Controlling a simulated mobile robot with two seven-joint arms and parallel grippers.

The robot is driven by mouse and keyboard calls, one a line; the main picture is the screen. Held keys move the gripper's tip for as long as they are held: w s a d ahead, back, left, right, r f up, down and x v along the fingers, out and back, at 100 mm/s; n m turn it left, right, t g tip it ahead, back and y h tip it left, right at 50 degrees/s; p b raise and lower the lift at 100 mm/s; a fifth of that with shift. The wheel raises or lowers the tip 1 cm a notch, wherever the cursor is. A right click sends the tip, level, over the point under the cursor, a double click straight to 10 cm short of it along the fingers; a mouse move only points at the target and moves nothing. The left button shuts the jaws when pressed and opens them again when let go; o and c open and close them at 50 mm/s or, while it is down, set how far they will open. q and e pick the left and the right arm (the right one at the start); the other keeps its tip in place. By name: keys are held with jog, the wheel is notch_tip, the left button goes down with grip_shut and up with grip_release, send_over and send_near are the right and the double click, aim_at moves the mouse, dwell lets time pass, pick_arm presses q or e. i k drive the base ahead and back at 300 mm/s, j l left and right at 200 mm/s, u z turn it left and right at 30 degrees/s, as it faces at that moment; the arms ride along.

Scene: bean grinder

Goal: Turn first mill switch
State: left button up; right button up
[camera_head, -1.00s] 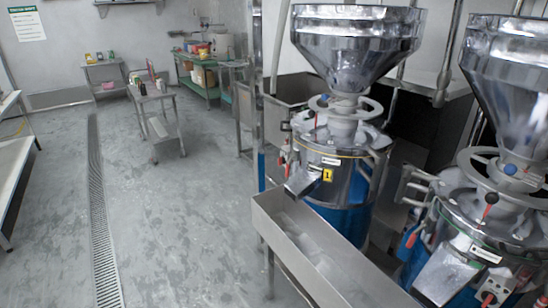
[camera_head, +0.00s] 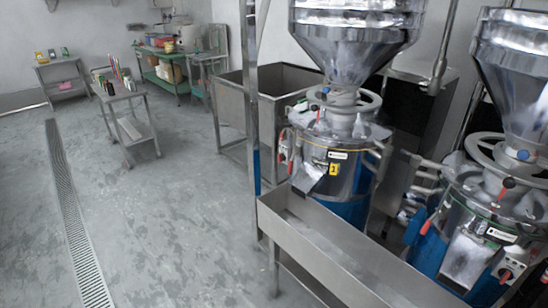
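The first mill (camera_head: 335,160) stands right of centre, a steel drum on a blue base with a yellow label marked 1 (camera_head: 333,169) and a large steel hopper (camera_head: 350,45) on top. A red part (camera_head: 283,160) shows on the left side of its drum, possibly its switch; it is too small to tell. A second mill (camera_head: 490,220) stands at the right edge, with a switch box with a red knob (camera_head: 506,274) low on its front. Neither of my grippers is in view.
A long steel trough (camera_head: 335,250) runs in front of the mills. A steel post (camera_head: 251,110) and a steel bin (camera_head: 230,100) stand left of the first mill. Small tables (camera_head: 122,95) stand farther back. The grey floor (camera_head: 170,210) at left is open, with a drain grate (camera_head: 75,220).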

aim_at(282, 158)
jog(key=i+j, duration=0.15)
jog(key=j, duration=0.15)
jog(key=i+j+z, duration=0.15)
jog(key=j, duration=0.4)
jog(key=i+j+z, duration=0.2)
jog(key=i+j, duration=0.2)
jog(key=j, duration=0.25)
jog(key=i+j+z, duration=0.1)
jog(key=j, duration=0.25)
jog(key=i+j+z, duration=0.1)
jog(key=i+j, duration=0.15)
jog(key=i+j+z, duration=0.1)
jog(key=j, duration=0.4)
jog(key=i+j+z, duration=0.1)
jog(key=j, duration=0.3)
jog(key=i+j+z, duration=0.1)
jog(key=i+j, duration=0.15)
jog(key=j, duration=0.15)
jog(key=i+j+z, duration=0.1)
jog(key=j, duration=0.25)
jog(key=i+j+z, duration=0.1)
jog(key=j, duration=0.25)
jog(key=i+j+z, duration=0.1)
jog(key=j, duration=0.3)
jog(key=i+j, duration=0.2)
jog(key=j, duration=0.2)
jog(key=i+l+z, duration=0.05)
